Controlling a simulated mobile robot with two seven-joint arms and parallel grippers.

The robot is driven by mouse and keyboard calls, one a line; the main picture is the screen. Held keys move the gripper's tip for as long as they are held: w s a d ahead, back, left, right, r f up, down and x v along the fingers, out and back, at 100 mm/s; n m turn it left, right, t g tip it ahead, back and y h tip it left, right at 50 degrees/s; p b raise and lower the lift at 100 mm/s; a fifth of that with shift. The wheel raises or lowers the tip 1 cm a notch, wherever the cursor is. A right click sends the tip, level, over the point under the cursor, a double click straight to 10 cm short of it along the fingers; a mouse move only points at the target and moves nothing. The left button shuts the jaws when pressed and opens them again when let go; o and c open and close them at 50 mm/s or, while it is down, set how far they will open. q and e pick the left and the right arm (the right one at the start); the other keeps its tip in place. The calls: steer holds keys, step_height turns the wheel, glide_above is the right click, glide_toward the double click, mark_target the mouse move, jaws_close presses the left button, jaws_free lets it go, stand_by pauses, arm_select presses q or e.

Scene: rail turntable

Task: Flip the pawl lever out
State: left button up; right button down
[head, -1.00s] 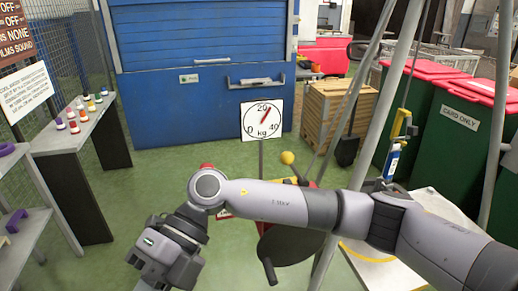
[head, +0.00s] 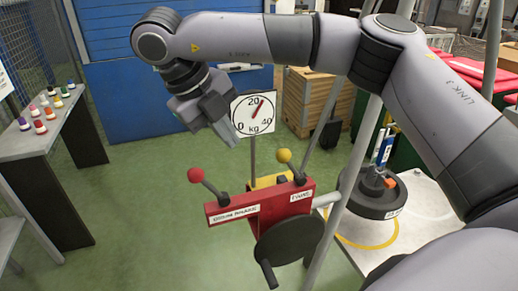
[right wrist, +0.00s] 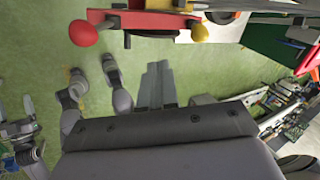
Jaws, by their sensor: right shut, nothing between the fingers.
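A red winch box (head: 237,206) stands mid-view in the head view. Its lever with a yellow ball (head: 284,156) rises from the right end, leaning left, beside a small white label that seems to read PAWL. A red-ball lever (head: 195,175) leans left at the other end, by a longer label. Both balls also show at the top of the right wrist view, yellow (right wrist: 197,32) and red (right wrist: 82,32). My right gripper (head: 232,138) is shut and empty, above the box and apart from both levers. Its fingers (right wrist: 158,80) lie together. My left gripper is not identifiable.
A dial gauge (head: 253,114) stands behind the winch, close to my right gripper. A dark crank disc (head: 290,240) hangs under the box. A metal tripod leg (head: 330,220) rises at its right. A grey table (head: 40,140) with coloured pieces stands left. The floor between is clear.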

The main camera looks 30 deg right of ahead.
steer(key=shift+d+r, duration=0.2)
steer(key=shift+r, duration=0.05)
glide_toward(291, 167)
step_height(291, 167, down, 4)
steer(key=a, duration=0.3)
steer(key=shift+w+d+r+p, duration=0.15)
steer(key=shift+w+d+p, duration=0.25)
steer(key=shift+d, duration=0.3)
steer(key=shift+w+d, duration=0.1)
